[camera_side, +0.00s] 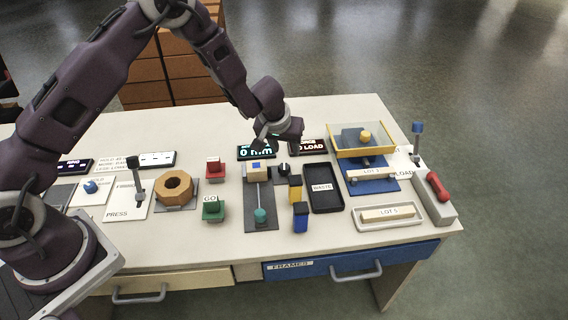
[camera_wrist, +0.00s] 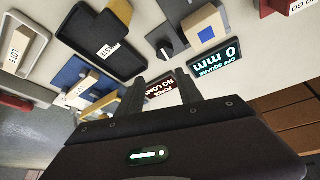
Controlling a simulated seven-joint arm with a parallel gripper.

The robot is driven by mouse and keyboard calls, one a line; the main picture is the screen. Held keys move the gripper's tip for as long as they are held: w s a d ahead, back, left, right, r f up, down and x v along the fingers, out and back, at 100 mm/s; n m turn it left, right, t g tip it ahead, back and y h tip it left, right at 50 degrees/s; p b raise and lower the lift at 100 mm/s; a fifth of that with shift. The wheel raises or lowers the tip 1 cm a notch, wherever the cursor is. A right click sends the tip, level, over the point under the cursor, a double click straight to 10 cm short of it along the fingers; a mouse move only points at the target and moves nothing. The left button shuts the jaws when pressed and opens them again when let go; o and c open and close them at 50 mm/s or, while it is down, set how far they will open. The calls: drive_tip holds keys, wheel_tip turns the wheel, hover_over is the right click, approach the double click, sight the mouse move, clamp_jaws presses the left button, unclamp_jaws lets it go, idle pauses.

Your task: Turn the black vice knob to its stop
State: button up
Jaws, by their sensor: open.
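The black knob (camera_side: 284,168) sits on a small dark plate just right of the vice in the side view. In the wrist view the knob (camera_wrist: 165,48) lies beyond my fingertips. A wooden block (camera_side: 257,172) with a blue square stands at the back of the vice's dark base (camera_side: 259,195), and a rod runs forward from it to a teal end piece (camera_side: 261,216). My gripper (camera_side: 280,145) is above the back of the table, behind the knob and apart from it. In the wrist view my gripper (camera_wrist: 160,81) has its fingers spread, with nothing between them.
Displays reading 0 mm (camera_side: 257,152) and NO LOAD (camera_side: 309,146) stand behind the vice. Yellow (camera_side: 295,188) and blue (camera_side: 300,217) blocks stand in front of the knob. A black WASTE tray (camera_side: 323,205) is to the right, a yellow-rimmed clear bin (camera_side: 335,148) beyond it.

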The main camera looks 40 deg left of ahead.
sight(284, 165)
drive_tip(key=x, duration=0.3)
drive_tip(key=s+x, duration=0.1)
drive_tip(key=x, duration=0.5)
drive_tip(key=shift+s+a+f, duration=0.3)
drive_tip(key=shift+s+a, duration=0.05)
drive_tip(key=shift+a, duration=0.05)
drive_tip(key=shift+g, duration=0.3)
clamp_jaws()
